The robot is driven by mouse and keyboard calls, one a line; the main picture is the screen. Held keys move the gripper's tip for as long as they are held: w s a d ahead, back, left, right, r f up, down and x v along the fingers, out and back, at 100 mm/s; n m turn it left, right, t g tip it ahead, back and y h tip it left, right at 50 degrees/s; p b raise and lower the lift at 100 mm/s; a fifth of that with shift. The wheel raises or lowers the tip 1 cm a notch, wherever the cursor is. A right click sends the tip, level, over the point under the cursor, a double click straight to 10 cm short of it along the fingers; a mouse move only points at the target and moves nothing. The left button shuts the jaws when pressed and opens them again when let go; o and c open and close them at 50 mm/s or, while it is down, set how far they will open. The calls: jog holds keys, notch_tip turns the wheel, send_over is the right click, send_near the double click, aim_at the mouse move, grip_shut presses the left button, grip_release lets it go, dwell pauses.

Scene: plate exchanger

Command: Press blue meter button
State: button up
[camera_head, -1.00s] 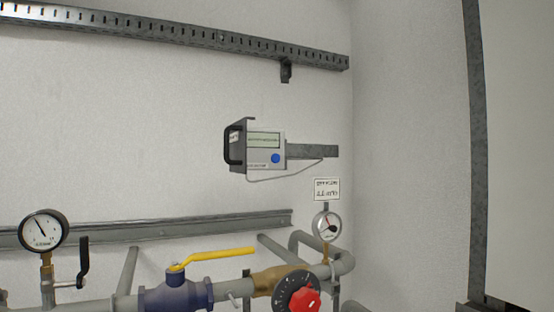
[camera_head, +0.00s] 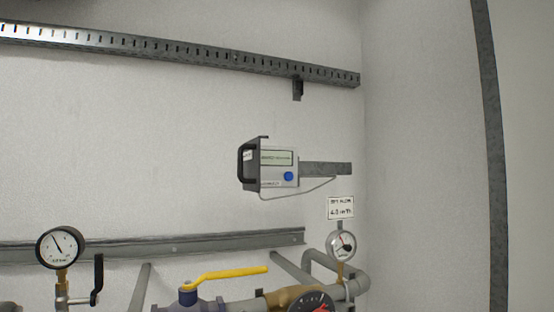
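My gripper is not in view.
Below the meter run pipes with a yellow lever (camera_head: 230,273), a red-and-black knob (camera_head: 312,304), a left gauge (camera_head: 58,248) and a right gauge (camera_head: 341,244). A slotted rail (camera_head: 180,51) crosses above. The space before the meter looks clear.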

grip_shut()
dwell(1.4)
